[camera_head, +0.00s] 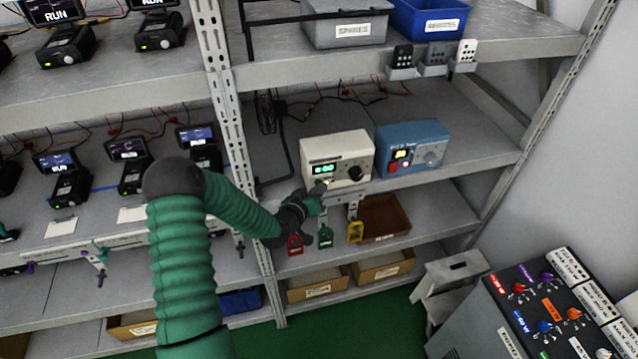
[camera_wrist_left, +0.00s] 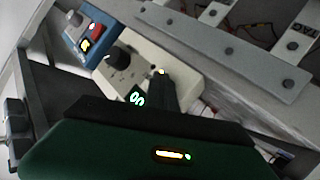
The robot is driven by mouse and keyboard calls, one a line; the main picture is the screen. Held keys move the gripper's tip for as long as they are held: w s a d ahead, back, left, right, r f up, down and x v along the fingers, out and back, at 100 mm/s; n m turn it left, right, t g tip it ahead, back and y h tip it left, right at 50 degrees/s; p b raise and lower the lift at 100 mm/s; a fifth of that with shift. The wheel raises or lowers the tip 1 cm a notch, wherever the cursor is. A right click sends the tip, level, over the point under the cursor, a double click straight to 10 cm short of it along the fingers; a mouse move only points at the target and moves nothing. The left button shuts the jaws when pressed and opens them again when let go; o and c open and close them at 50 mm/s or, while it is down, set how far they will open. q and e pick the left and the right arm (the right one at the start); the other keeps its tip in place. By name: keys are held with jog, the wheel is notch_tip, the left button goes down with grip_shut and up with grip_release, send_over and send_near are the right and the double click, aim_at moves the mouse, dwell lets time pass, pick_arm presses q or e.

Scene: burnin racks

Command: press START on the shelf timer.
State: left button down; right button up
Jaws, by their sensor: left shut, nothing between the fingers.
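The shelf timer (camera_head: 337,143) is a cream box on the middle shelf, with a green lit display (camera_head: 323,169) reading zeros and a dark knob (camera_head: 355,173). In the left wrist view the timer (camera_wrist_left: 181,67) appears tilted, its knob (camera_wrist_left: 117,57) and part of its display showing. My left gripper (camera_head: 321,187) is shut and empty at the lower front of the timer. In the left wrist view its dark finger (camera_wrist_left: 163,90) covers part of the timer's face, its tip by a small light spot. I cannot tell whether it touches. My right gripper is not in view.
A blue box (camera_head: 412,136) with a red switch stands right of the timer. A perforated upright (camera_head: 222,90) stands left of the timer. A brown bin (camera_head: 385,215) sits on the shelf below.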

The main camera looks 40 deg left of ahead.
pick_arm(q)
jog(key=shift+s+d, duration=0.35)
jog(key=shift+s, duration=0.2)
jog(key=s+d, duration=0.1)
jog(key=d, duration=0.1)
jog(key=s+d, duration=0.2)
jog(key=shift+s, duration=0.1)
jog(key=shift+f, duration=0.15)
dwell(0.6)
